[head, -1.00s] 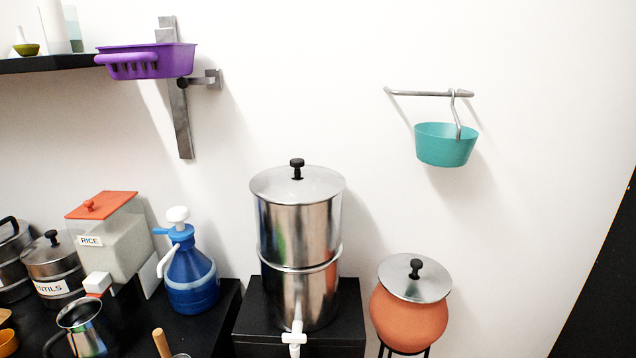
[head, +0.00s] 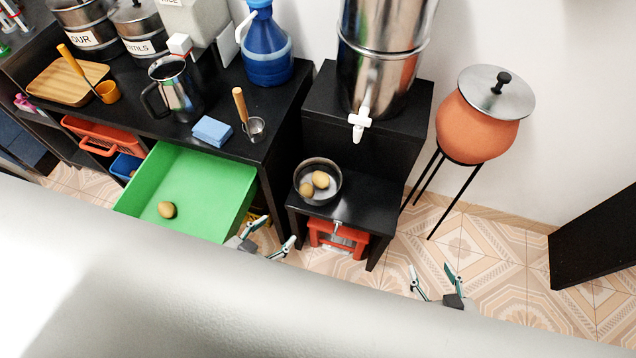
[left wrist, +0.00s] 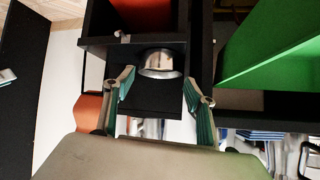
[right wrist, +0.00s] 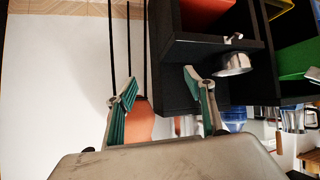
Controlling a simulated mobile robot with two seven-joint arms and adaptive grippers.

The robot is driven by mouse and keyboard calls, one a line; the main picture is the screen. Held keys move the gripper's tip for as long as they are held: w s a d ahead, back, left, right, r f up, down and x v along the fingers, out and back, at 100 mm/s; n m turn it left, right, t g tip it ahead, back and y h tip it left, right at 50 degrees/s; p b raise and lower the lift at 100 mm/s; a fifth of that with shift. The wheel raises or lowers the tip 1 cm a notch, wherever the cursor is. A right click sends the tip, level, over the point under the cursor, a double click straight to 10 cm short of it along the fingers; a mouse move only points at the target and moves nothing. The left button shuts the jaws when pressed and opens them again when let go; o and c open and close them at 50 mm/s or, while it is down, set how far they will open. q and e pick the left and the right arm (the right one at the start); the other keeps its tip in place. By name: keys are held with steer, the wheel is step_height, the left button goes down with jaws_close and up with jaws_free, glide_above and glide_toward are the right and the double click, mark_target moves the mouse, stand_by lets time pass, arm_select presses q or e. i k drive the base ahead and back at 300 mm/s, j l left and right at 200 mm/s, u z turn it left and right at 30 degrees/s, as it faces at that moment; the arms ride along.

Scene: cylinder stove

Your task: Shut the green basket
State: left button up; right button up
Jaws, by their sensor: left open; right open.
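The green basket (head: 215,190) sticks out from under the black counter in the head view, open at the top, with one brown egg-shaped item (head: 167,209) inside. Its near edge is partly hidden by my own body. Its green side shows at the upper right of the left wrist view (left wrist: 275,45) and at the right edge of the right wrist view (right wrist: 299,60). My left gripper (head: 275,232) is open and empty, close to the right of the basket's near right corner. My right gripper (head: 432,276) is open and empty further right, above the tiled floor.
An orange basket (head: 108,134) sits under the counter to the left. A black stand (head: 355,205) with a bowl (head: 302,182) on top and a red drawer (head: 338,238) below stands right of the green basket. A clay pot (head: 472,130) stands on thin legs.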

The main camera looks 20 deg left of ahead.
mark_target(212, 196)
steer(key=u, duration=0.45)
steer(key=k+u, duration=0.1)
steer(key=u, duration=0.8)
steer(key=k+j+u, duration=0.1)
steer(key=u, duration=0.35)
steer(key=k+j+z, duration=0.15)
steer(key=z, duration=0.15)
steer(key=k+j+z, duration=0.1)
steer(key=k+z, duration=0.2)
steer(key=k, duration=0.05)
